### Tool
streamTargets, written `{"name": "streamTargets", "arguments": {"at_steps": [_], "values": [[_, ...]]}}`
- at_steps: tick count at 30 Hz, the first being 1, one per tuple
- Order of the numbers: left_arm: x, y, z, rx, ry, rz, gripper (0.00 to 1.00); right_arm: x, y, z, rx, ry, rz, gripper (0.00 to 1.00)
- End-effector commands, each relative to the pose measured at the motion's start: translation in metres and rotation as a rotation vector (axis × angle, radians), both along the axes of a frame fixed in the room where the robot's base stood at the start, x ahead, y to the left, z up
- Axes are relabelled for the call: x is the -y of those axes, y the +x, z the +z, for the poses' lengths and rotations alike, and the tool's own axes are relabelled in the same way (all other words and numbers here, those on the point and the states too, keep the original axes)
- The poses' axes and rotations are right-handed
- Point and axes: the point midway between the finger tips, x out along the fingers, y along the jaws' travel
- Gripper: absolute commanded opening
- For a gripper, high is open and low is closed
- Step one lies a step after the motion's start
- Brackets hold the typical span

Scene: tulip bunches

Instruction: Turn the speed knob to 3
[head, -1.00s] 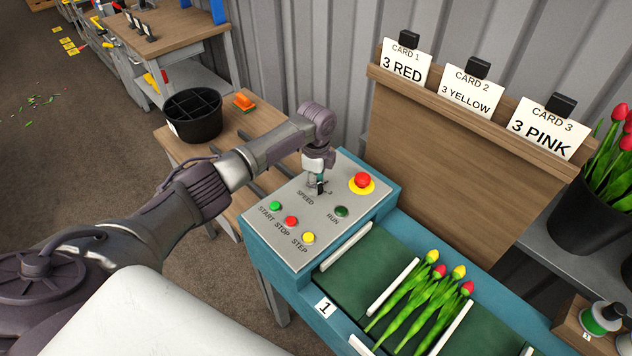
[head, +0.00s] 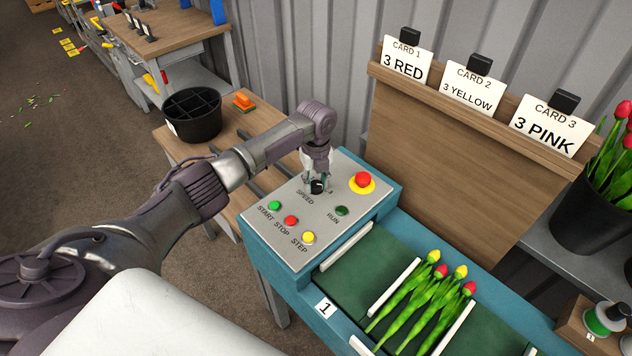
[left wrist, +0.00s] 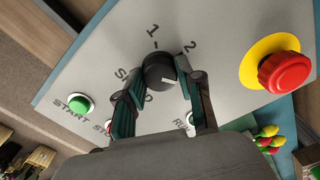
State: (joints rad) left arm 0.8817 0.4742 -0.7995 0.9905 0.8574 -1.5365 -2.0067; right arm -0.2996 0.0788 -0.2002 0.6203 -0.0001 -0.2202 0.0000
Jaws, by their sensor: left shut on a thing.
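The black speed knob (head: 317,187) is on the grey control panel (head: 290,243). It also shows in the left wrist view (left wrist: 157,68), with the marks 1 and 2 beyond it. A small pale line on the knob's face lies toward the right in that view. The mark 3 is not visible there. My left gripper (head: 316,184) points down at the panel, with its fingers shut on the knob from both sides; the fingers also show in the left wrist view (left wrist: 160,76). My right gripper is not in view.
A red mushroom button (head: 362,180) on a yellow ring is close right of the knob. The green START (head: 275,206), red STOP (head: 291,221), yellow STEP (head: 308,237) and dark RUN (head: 341,211) buttons are in front. Tulips (head: 430,295) lie on the belt.

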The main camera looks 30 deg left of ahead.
Motion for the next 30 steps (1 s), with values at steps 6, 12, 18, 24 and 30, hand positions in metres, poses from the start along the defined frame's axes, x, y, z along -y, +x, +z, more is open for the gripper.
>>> {"name": "streamTargets", "arguments": {"at_steps": [6, 12, 18, 24, 30], "values": [[0.0004, 0.0004, 0.0008, 0.002, -0.001, -0.066, 0.02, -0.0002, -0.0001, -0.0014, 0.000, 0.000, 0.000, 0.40], [0.0005, 0.0004, 0.0009, 0.002, -0.001, -0.087, 0.02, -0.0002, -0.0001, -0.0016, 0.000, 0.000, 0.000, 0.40], [0.0005, 0.0005, 0.0010, 0.002, -0.001, -0.089, 0.02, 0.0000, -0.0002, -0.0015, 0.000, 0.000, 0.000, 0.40], [0.0004, 0.0004, 0.0009, 0.002, -0.001, -0.088, 0.47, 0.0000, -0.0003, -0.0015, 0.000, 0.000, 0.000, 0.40], [0.0003, 0.0003, 0.0005, 0.001, -0.001, -0.087, 0.62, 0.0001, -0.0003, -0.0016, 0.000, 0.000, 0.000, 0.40]]}}
